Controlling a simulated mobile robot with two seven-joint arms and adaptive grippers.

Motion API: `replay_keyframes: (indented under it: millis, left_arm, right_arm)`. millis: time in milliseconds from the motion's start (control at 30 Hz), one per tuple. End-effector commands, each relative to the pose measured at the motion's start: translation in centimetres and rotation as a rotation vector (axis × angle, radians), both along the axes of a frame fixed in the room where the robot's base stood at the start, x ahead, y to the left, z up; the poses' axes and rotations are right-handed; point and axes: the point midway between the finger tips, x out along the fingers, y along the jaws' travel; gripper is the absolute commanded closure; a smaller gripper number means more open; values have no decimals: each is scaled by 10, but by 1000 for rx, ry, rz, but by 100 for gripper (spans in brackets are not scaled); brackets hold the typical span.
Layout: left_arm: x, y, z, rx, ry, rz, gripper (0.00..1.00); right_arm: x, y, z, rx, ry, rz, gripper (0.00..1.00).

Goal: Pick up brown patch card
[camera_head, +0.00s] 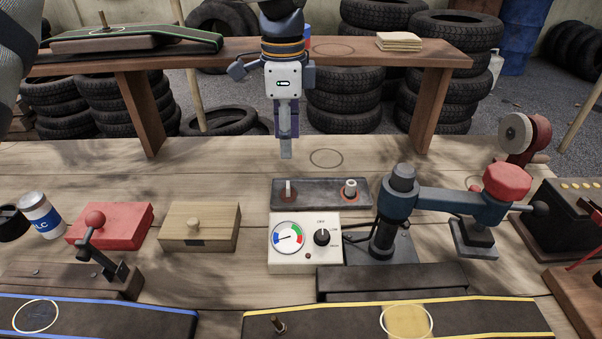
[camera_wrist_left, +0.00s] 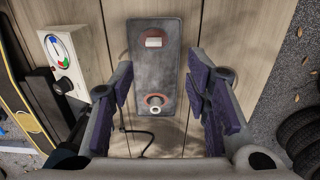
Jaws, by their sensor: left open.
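No thing is clearly a single brown patch card. A stack of tan square sheets (camera_head: 398,41) lies on the raised shelf, and a flat tan-yellow patch (camera_head: 407,320) lies inside a pale ring on the yellow-edged strip at the front. My left gripper (camera_head: 286,150) points down over the bench, left of the stack and well behind the patch. In the left wrist view my left gripper (camera_wrist_left: 163,100) is open, its purple pads wide apart with nothing held. A dark plate (camera_wrist_left: 152,65) with two fittings shows beyond them. My right gripper is not in view.
The wooden shelf (camera_head: 350,57) stands on legs behind the bench. The gauge box (camera_head: 305,253), a clamp arm (camera_head: 440,196) and the dark plate (camera_head: 320,193) occupy the middle. A red block (camera_head: 110,229) and a wooden block (camera_head: 199,238) stand at left. Bare bench lies behind them.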

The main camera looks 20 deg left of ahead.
Motion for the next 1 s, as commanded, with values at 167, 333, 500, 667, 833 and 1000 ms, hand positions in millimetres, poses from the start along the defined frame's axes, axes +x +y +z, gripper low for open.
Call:
replay_keyframes:
  millis: [167,333,500,667,833,1000]
  left_arm:
    - [-1,0,-42,-1,7,0,57]
    - [-2,0,-63,-2,6,0,57]
    - [-4,-2,-96,-1,5,0,57]
    - [-3,-2,-106,-1,2,0,57]
    - [-3,-2,-105,0,1,0,63]
    - [-3,-2,-105,0,1,0,92]
  right_arm:
    - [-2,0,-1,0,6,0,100]
    - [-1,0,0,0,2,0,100]
    - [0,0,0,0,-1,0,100]
    - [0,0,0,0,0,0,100]
    - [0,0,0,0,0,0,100]
    - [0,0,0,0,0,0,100]
